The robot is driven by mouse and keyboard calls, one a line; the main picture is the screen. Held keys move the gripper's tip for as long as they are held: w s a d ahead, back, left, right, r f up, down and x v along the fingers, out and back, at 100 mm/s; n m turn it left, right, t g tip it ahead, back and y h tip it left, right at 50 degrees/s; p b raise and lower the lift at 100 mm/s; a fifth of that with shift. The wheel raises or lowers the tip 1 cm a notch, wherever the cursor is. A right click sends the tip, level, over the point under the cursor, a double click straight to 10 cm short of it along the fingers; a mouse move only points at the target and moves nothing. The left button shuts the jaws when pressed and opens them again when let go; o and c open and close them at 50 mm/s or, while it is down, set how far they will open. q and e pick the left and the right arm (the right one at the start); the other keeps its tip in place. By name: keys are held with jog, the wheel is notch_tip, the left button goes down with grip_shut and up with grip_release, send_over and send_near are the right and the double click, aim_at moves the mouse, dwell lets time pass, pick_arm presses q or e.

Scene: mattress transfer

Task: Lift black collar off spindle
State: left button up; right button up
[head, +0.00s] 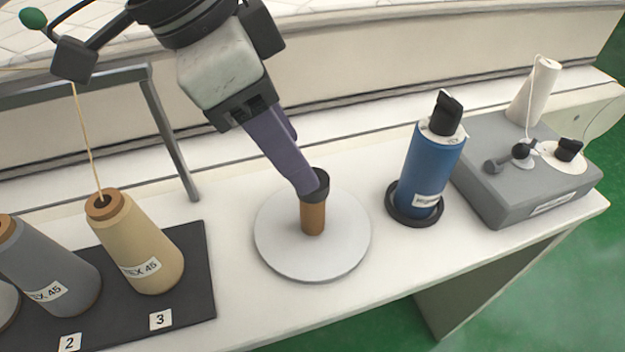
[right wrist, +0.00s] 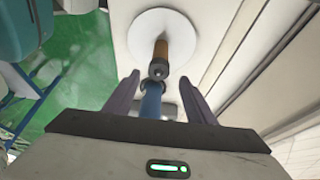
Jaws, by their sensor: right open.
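The black collar (head: 317,182) sits at the top of the upright brown spindle (head: 313,218), which stands on a round pale disc (head: 275,245). My right gripper (head: 306,188) comes down from above, its purple fingers at the collar's height and partly covering it. In the right wrist view, the fingers of my right gripper (right wrist: 159,80) are apart, with the collar (right wrist: 158,70) between the tip lines. The brown spindle (right wrist: 160,50) shows behind it. No hold on the collar is seen; contact cannot be told. My left gripper is not in view.
A blue canister (head: 432,165) with a black top stands right of the disc, beside a grey box (head: 500,190). Thread cones, including a tan one (head: 140,245), stand on a black mat (head: 200,285) at left. A grey frame (head: 170,135) rises behind them.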

jog(key=x, duration=0.4)
jog(key=shift+s+f, duration=0.1)
jog(key=shift+f, duration=0.2)
jog(key=c, duration=1.1)
jog(key=shift+r, duration=0.15)
notch_tip(320, 180, up, 10)
jog(key=shift+f+p, duration=0.1)
jog(key=shift+p, duration=0.3)
jog(key=shift+d, duration=0.1)
